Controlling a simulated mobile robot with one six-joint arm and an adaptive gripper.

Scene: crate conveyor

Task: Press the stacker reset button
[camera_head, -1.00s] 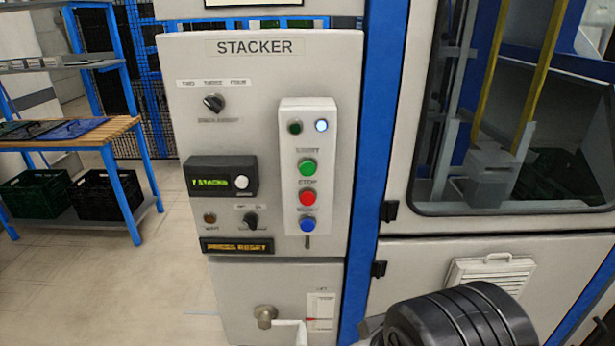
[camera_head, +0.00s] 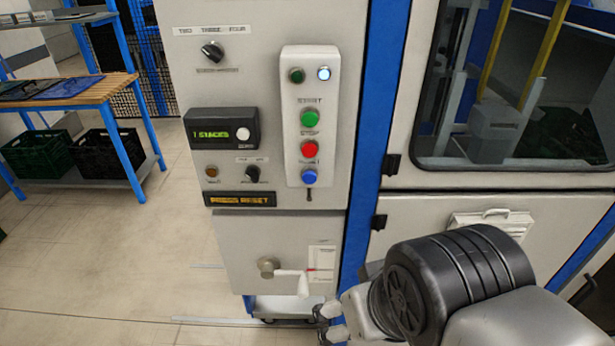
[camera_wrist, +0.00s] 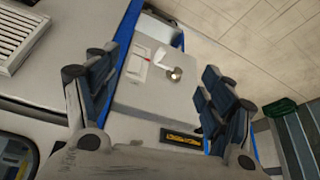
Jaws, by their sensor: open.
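The stacker panel (camera_head: 265,80) stands upright in the head view. Its raised button box (camera_head: 317,62) carries a green button (camera_head: 311,118), a red button (camera_head: 309,149) and a blue button (camera_head: 309,177), top to bottom. The small labels are too blurred to read surely. A sign reading "RESET" (camera_head: 240,199) glows amber below left; it also shows in the wrist view (camera_wrist: 181,138). My gripper (camera_head: 329,325) is low, below the panel and apart from the buttons. In the wrist view my gripper (camera_wrist: 150,88) has its fingers wide apart with nothing between them.
A crank handle (camera_head: 290,275) sticks out of the lower cabinet (camera_head: 245,240), near my gripper. A blue post (camera_head: 375,100) and a windowed machine door (camera_head: 430,200) are to the right. A workbench (camera_head: 110,90) with dark crates (camera_head: 100,150) stands left. Floor between is clear.

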